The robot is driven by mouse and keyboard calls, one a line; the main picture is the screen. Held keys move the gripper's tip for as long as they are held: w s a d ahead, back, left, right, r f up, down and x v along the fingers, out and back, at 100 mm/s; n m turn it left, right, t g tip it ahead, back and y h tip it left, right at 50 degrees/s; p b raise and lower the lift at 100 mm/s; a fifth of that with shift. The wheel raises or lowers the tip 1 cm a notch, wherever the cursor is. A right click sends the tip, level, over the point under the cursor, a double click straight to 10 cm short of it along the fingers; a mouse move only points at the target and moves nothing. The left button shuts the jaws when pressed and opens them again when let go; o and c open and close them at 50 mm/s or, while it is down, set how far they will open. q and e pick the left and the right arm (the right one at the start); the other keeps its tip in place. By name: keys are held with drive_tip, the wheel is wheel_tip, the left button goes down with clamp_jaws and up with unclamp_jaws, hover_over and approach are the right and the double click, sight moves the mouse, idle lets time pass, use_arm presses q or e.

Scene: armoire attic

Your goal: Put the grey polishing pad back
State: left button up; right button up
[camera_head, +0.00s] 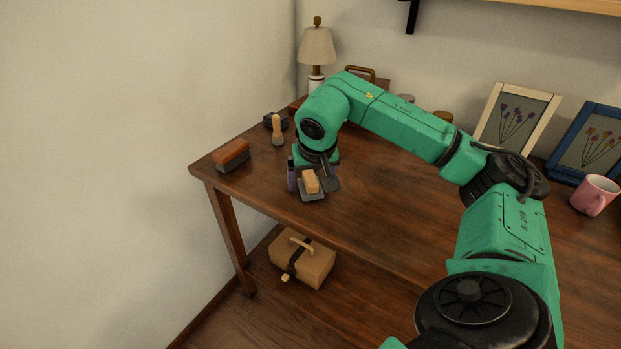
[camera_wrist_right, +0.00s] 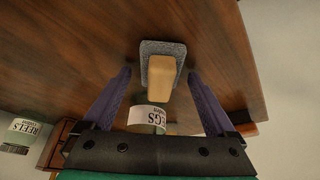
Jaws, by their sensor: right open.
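The grey polishing pad (camera_head: 313,196) lies on the wooden table (camera_head: 375,215) near its front edge, with a tan block-shaped grip on top. In the right wrist view the pad (camera_wrist_right: 178,49) sits just beyond the fingertips, roughly between their lines. My right gripper (camera_head: 312,181) is open and empty, reaching down at the pad with a finger on either side. It also shows in the right wrist view (camera_wrist_right: 164,74) with both purple fingers apart. I cannot tell whether they touch the pad. My left gripper is not in view.
A lamp (camera_head: 317,50) stands behind. Picture frames (camera_head: 515,120) and a pink mug (camera_head: 594,195) are at right. A labelled tin (camera_wrist_right: 148,118) shows below the pad in the wrist view. A case (camera_head: 303,262) sits beneath the table.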

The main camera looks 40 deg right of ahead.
drive_tip(key=shift+r, duration=0.15)
use_arm(q)
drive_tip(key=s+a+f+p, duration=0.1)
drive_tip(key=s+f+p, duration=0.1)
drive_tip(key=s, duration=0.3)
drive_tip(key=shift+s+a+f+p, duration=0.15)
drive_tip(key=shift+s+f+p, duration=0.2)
drive_tip(key=shift+p, duration=0.2)
use_arm(e)
drive_tip(key=v, duration=1.2)
